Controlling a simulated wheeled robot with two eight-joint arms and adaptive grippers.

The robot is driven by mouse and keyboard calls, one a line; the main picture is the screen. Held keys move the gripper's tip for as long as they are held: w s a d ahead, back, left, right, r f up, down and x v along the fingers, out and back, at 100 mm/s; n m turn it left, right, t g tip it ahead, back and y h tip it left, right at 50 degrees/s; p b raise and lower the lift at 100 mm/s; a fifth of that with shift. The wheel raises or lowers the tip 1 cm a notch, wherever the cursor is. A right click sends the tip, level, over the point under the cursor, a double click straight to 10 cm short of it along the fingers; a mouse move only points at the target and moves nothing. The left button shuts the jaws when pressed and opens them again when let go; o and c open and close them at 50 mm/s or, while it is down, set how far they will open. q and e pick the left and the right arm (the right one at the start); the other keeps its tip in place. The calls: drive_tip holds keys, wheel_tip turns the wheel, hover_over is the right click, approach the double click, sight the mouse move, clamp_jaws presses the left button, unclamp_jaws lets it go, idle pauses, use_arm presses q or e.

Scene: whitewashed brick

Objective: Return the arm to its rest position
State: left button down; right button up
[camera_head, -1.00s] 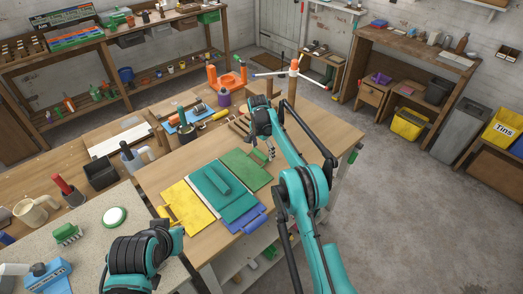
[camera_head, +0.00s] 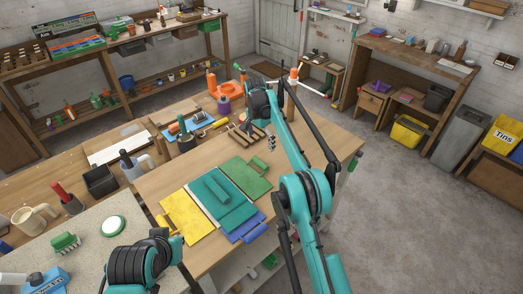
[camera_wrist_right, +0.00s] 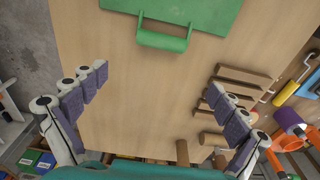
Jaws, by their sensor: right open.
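My right arm reaches up across the workbench from the bottom of the head view. Its gripper (camera_head: 270,143) hangs above the wooden top, just beyond the green board (camera_head: 243,176). In the right wrist view the two sets of fingers (camera_wrist_right: 155,98) are spread wide with only bare wood between them. The green board with its handle (camera_wrist_right: 165,40) lies past the fingers at the top of that view. My left arm's links show at the lower left of the head view.
Yellow (camera_head: 187,215), teal (camera_head: 233,212) and blue (camera_head: 247,228) pieces lie near the green board. Wooden bars (camera_wrist_right: 250,76) lie right of my fingers in the wrist view, with an orange stand (camera_wrist_right: 290,140) beyond. The floor (camera_head: 410,220) at right is clear.

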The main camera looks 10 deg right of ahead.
drive_tip(key=shift+r, duration=0.7)
drive_tip(key=s+d+r+n+t+b, duration=0.25)
drive_tip(key=s+r, duration=0.35)
drive_tip(key=s, duration=0.3)
drive_tip(key=s+d+r+n+t+b, duration=0.1)
drive_tip(key=s+d+r+n+b, duration=0.2)
drive_tip(key=s+r, duration=0.45)
drive_tip(key=s+d+f+n+t, duration=0.1)
drive_tip(key=s+f, duration=0.4)
drive_tip(key=s, duration=0.4)
drive_tip(key=s+d+f+n+t+b, duration=0.1)
drive_tip(key=s+d+f+n, duration=0.1)
drive_tip(key=s+f, duration=0.3)
drive_tip(key=s+d+f+n+t+b, duration=0.1)
drive_tip(key=s+f, duration=0.5)
drive_tip(key=s, duration=0.6)
drive_tip(key=shift+s+d+n+y, duration=0.3)
drive_tip(key=shift+d+n+y, duration=0.1)
drive_tip(key=shift+n, duration=0.25)
